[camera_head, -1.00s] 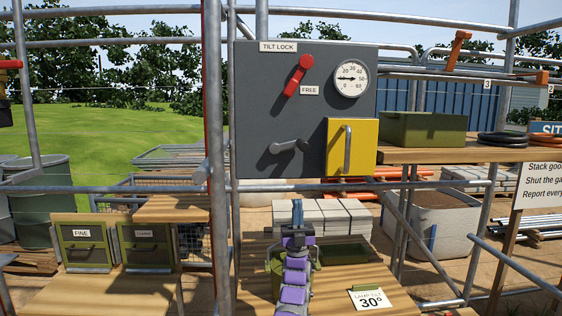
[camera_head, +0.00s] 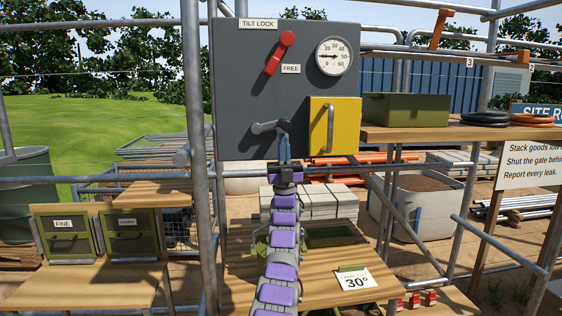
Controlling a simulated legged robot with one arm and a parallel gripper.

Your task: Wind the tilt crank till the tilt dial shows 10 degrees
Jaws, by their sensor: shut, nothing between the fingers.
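The grey panel (camera_head: 235,95) carries the tilt crank (camera_head: 268,127), a dark handle at its lower middle. The white tilt dial (camera_head: 333,56) is at its upper right, marked up to 60. Its needle points left, near the 10 mark; the exact reading is too small to tell. The red tilt lock lever (camera_head: 279,54) slants down-left beside the FREE label (camera_head: 291,69). My gripper (camera_head: 284,143) is shut and empty, pointing up, and in the picture overlaps the area just below the crank's right end. I cannot tell whether it touches the crank.
A yellow box with a handle (camera_head: 347,126) is on the panel right of the crank. A card reading 30° (camera_head: 357,280) lies on the lower wooden table (camera_head: 320,290). A scaffold pole (camera_head: 195,110) stands left of the panel. A green bin (camera_head: 405,107) sits on the right shelf.

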